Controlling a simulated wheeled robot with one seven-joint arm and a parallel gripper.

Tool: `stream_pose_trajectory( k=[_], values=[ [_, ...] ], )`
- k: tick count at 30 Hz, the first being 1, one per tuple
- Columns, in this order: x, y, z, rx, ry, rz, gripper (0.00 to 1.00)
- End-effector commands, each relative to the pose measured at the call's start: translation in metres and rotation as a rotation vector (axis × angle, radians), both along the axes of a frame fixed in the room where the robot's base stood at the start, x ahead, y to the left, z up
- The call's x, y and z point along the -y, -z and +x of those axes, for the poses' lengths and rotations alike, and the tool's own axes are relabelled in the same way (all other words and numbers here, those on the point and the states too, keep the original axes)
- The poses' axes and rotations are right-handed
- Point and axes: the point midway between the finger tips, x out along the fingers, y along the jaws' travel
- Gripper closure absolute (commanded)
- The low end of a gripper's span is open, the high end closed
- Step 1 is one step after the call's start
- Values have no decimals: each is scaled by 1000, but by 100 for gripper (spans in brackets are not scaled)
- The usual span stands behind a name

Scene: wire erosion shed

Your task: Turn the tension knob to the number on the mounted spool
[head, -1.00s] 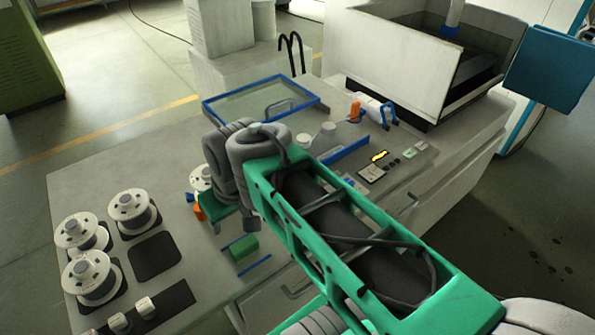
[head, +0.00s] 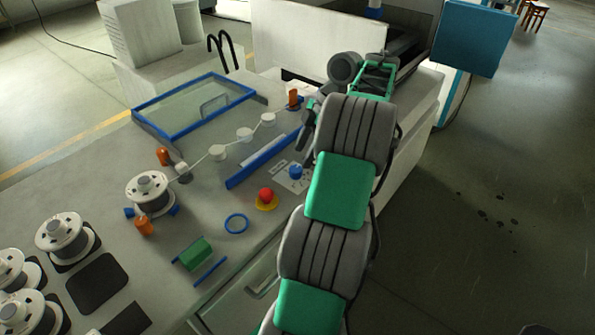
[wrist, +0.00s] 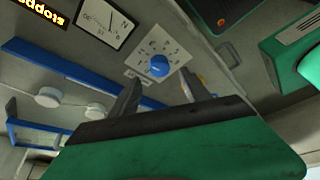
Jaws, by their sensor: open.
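The blue tension knob (head: 295,172) sits on a pale plate on the machine's bench top. In the wrist view the knob (wrist: 160,66) is at the middle of a plate (wrist: 170,45) with a ring of dark marks. The marks are too small to read. My gripper (wrist: 161,80) is open, its two dark fingers apart, pointing toward the knob with the knob between their tips in the picture. I cannot tell whether they touch it. In the head view my gripper (head: 306,148) is just above the knob. The mounted spool (head: 150,188) is on the left; its number is unreadable.
A wire runs from the spool over several white rollers (head: 217,152). A blue rail (head: 262,160) lies left of the knob, and a red button (head: 266,197) stands near the front edge. The wrist view shows a needle gauge (wrist: 106,22) and a yellow-lettered display (wrist: 40,12).

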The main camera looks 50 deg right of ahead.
Motion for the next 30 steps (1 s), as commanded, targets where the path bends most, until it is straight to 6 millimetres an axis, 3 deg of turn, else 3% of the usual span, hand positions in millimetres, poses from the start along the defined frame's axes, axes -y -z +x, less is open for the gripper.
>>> stream_pose_trajectory(
  k=[1,6,17,30],
  values=[
    [-4,20,2,0,-1,0,45],
    [-13,43,9,0,1,0,45],
    [-17,48,12,-1,3,1,45],
    [-17,48,12,-1,3,1,79]
  ],
)
